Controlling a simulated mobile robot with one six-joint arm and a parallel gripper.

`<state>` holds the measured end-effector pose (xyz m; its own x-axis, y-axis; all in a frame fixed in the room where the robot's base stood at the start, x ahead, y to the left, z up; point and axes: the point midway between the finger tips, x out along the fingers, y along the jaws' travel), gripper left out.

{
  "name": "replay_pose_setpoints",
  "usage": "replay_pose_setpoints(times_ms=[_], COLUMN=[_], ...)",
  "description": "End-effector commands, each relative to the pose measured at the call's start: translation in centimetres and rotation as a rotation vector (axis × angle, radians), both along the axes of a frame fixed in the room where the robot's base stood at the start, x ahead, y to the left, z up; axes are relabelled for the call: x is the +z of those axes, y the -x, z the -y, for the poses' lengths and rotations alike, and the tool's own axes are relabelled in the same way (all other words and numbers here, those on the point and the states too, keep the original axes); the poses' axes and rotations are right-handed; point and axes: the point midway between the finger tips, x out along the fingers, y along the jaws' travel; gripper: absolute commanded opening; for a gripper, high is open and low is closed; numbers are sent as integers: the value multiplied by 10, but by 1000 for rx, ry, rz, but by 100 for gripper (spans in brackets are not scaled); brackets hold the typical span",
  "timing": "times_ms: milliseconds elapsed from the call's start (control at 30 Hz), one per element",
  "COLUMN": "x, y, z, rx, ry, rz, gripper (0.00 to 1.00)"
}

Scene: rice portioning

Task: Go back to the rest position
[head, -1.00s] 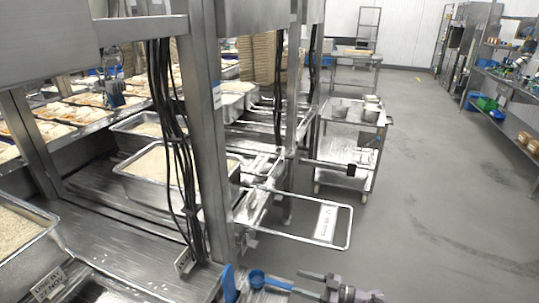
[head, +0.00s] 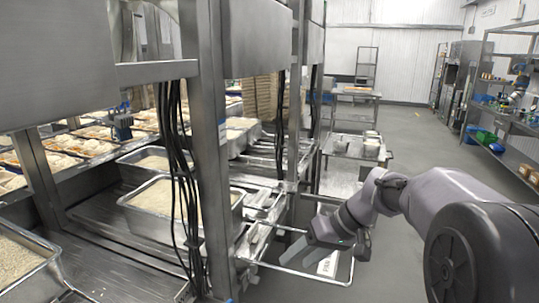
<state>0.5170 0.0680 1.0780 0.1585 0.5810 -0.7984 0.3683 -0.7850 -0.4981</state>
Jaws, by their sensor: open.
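My arm comes in from the right, and its dark grey gripper (head: 300,248) is at the centre-bottom of the head view. The gripper is in front of the wire frame (head: 345,277) that sticks out from the steel machine. It points left and down, is open, and no object shows in it. Whether it touches the frame cannot be told. My arm hides part of the frame and the floor behind.
A steel post (head: 213,150) with hanging black cables (head: 178,150) stands left of my gripper. A steel pan of rice (head: 225,218) sits on the machine's shelf. A steel trolley (head: 345,180) stands behind. Open floor (head: 420,135) lies to the right, before shelving (head: 495,130).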

Motion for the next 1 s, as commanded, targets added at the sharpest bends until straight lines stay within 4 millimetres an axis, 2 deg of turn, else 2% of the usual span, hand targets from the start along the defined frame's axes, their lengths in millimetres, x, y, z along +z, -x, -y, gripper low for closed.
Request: replay_pose_setpoints(times_ms=[33,100,200,300,400,533,1000], x=[24,42,49,40,28,20,20], y=[38,92,165,218,247,260,260], z=[-3,-1,7,17,24,29,29], rx=[-77,-215,-416,-583,-692,-750,-754], ry=[53,123,185,201,195,186,183], rz=[-12,-30,-23,7,33,46,42], gripper=[55,55,55,55,55,55,55])
